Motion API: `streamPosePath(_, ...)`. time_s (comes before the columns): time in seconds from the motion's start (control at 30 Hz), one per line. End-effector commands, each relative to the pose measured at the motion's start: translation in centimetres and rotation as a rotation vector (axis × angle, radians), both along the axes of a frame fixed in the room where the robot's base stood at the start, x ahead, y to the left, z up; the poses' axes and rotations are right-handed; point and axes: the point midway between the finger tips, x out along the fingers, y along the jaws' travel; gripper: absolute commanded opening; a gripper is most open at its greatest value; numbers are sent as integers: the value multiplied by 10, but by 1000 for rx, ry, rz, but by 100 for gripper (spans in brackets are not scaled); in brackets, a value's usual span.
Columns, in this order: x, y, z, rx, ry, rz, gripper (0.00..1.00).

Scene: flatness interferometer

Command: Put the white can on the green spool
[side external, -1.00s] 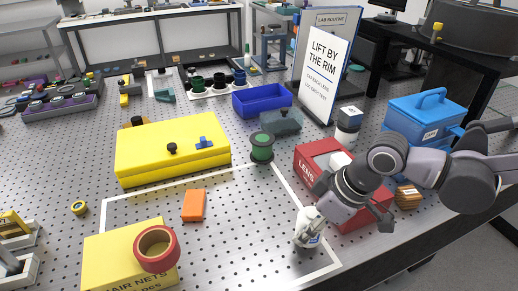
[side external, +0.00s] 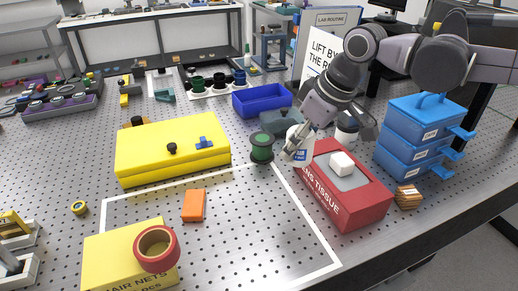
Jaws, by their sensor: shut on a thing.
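The white can (side external: 299,153) is held in my gripper (side external: 296,146), which is shut on it. The can has a blue mark and looks slightly tilted. It appears just right of the green spool (side external: 262,148). The spool stands upright on the perforated table, with dark flanges and a green middle, and its top looks bare. I cannot tell how high the can is above the table. My fingers hide part of the can.
The red lens tissue box (side external: 350,199) lies right of the can. A grey-blue lump (side external: 277,122) and a blue bin (side external: 262,99) stand behind the spool. A yellow case (side external: 172,152) is to its left.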

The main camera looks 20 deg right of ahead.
Motion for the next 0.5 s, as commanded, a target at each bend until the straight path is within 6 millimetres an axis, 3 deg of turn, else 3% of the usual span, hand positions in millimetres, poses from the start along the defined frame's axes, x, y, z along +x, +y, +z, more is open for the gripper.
streamPosePath(0.03, 22, -9, 6, 0, 0, -37, 17)
streamPosePath(0.2, 83, -40, 23, -1, -1, -145, 17)
streamPosePath(0.4, 139, -82, 33, -3, -1, -251, 17)
streamPosePath(0.5, 156, -98, 36, -3, -1, -287, 17)
